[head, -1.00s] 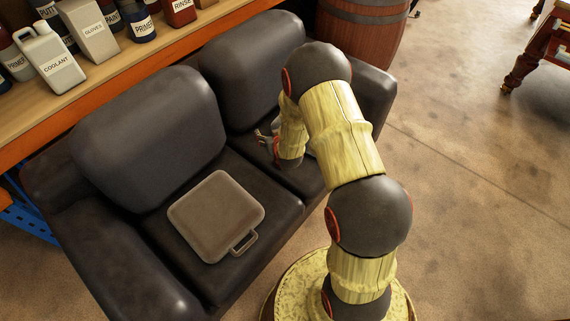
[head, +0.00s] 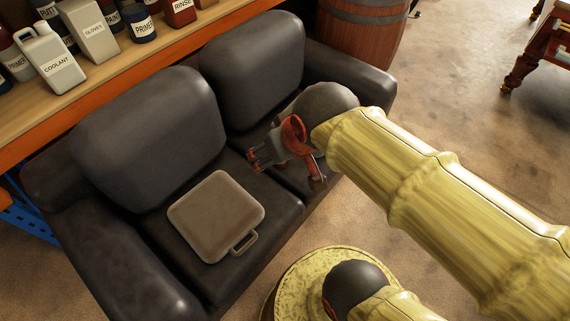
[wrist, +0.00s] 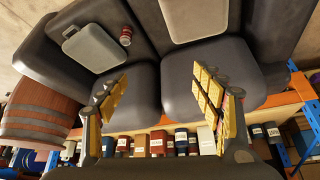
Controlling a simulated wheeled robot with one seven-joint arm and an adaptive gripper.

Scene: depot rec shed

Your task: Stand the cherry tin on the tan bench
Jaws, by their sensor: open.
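A small red tin with a pale band (wrist: 126,36), likely the cherry tin, is on the seat cushion on the barrel's side of the dark sofa, beside a grey tray (wrist: 91,48). It is too small to read, and in the head view I cannot see it behind my gripper and arm. My gripper (head: 286,170) is open and empty over the sofa; its spread fingers also show in the wrist view (wrist: 155,90), apart from the tin. A tan-topped bench (head: 105,62) with an orange edge runs behind the sofa.
A tan tray with a handle (head: 215,215) lies on the sofa's left seat. The bench holds several labelled containers, among them a coolant jug (head: 50,62). A wooden barrel (head: 360,35) stands beyond the sofa. Open floor (head: 470,125) lies to the right.

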